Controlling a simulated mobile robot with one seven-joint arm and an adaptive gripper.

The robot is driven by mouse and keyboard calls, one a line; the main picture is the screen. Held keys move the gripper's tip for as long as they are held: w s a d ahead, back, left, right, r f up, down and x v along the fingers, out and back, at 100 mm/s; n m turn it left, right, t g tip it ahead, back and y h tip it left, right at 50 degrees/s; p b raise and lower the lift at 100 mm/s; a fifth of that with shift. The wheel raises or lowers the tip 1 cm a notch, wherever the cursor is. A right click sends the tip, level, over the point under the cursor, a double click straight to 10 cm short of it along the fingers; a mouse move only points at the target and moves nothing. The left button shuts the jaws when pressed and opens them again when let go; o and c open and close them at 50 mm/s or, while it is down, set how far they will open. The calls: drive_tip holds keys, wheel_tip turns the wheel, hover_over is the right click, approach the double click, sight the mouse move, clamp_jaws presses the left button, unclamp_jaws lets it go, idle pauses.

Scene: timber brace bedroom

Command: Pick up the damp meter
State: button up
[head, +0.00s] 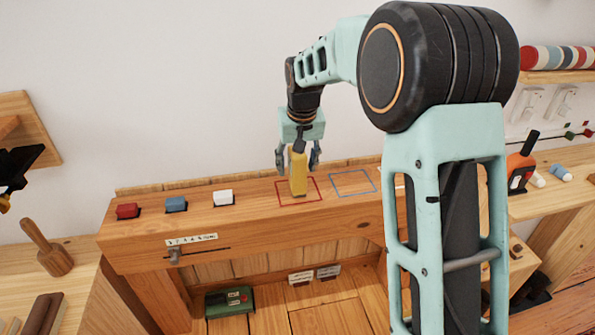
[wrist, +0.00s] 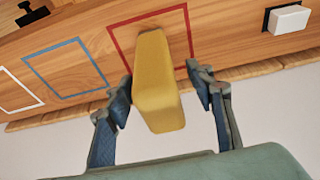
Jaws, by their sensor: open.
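My gripper (head: 298,160) is open, pointing down, with one finger on each side of the block.
An empty blue outlined square (head: 352,182) lies right of the red one. Red (head: 127,211), blue (head: 176,204) and white (head: 223,197) blocks sit on the beam to the left. A green box (head: 229,301) stands below. The wall is close behind.

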sight(296, 174)
drive_tip(key=x, duration=0.5)
drive_tip(key=shift+w+r, duration=0.1)
drive_tip(key=shift+w, duration=0.1)
drive_tip(key=shift+r, duration=0.1)
clamp_jaws()
